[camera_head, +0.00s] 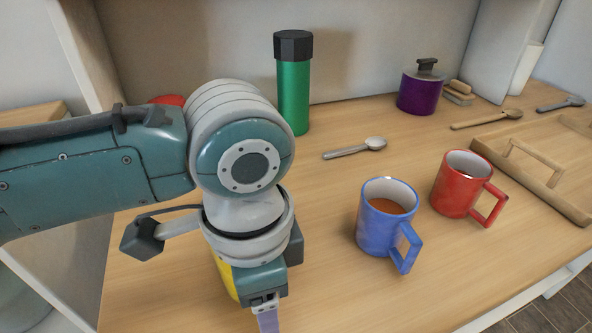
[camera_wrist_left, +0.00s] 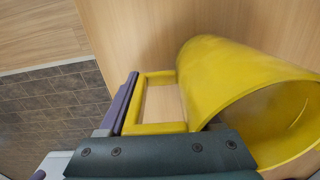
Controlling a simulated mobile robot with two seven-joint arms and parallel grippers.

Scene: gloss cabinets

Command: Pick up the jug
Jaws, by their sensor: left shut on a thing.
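The yellow jug (camera_wrist_left: 235,85) fills the right side of the left wrist view, with its open mouth toward the lower right and its square handle (camera_wrist_left: 160,128) toward my gripper. My left gripper (camera_wrist_left: 122,104) is shut on the handle, with a purple finger along its outer bar. In the head view the left gripper (camera_head: 268,318) points down near the bottom edge. Only a yellow strip (camera_head: 228,280) shows beside it there, and my arm hides most of the jug. I cannot tell whether the jug touches the counter. My right gripper is not in view.
A blue mug (camera_head: 376,232) and a red mug (camera_head: 454,184) stand to the right of my arm. A green bottle (camera_head: 293,95), a spoon (camera_head: 355,148) and a purple pot (camera_head: 420,92) are behind. A wooden tray (camera_head: 548,205) lies at right. The front counter is clear.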

